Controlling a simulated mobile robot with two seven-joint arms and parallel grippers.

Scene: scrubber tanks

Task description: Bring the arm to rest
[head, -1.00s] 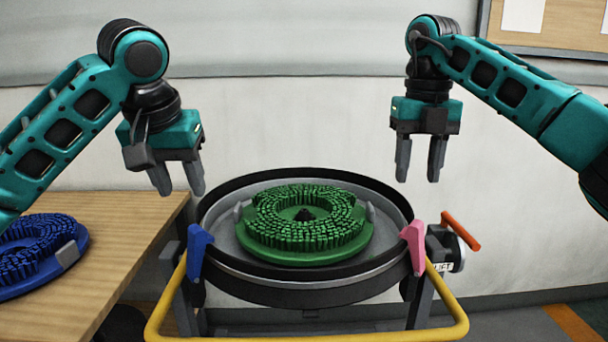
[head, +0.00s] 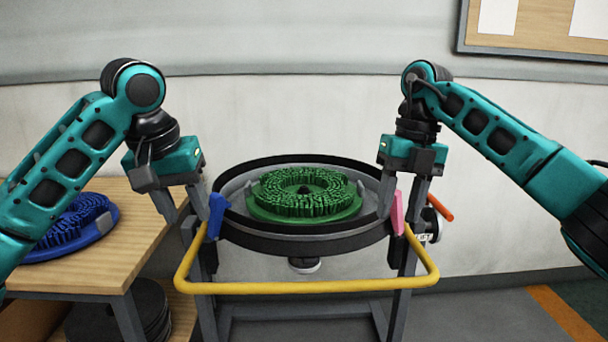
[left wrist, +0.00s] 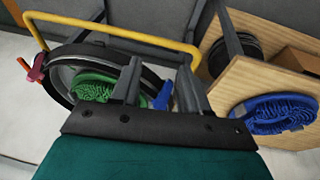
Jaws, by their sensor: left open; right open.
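My left gripper (head: 184,204) is open and empty in the head view, in front of the left side of the round tank. It also shows in the left wrist view (left wrist: 162,85), with nothing between its fingers. My right gripper (head: 402,198) is open in the head view, by the tank's right side near the pink latch (head: 398,213). The green round brush (head: 305,205) lies flat inside the black-rimmed tank (head: 300,243). The left wrist view shows part of the green brush (left wrist: 92,88) behind the left fingers. Neither gripper touches the brush.
A blue latch (head: 216,214) is at the tank's left. A yellow rail (head: 305,287) runs across the front. A wooden table (head: 125,245) at left carries a blue brush (head: 75,228), with black discs (head: 140,310) beneath. An orange lever (head: 440,207) is at right.

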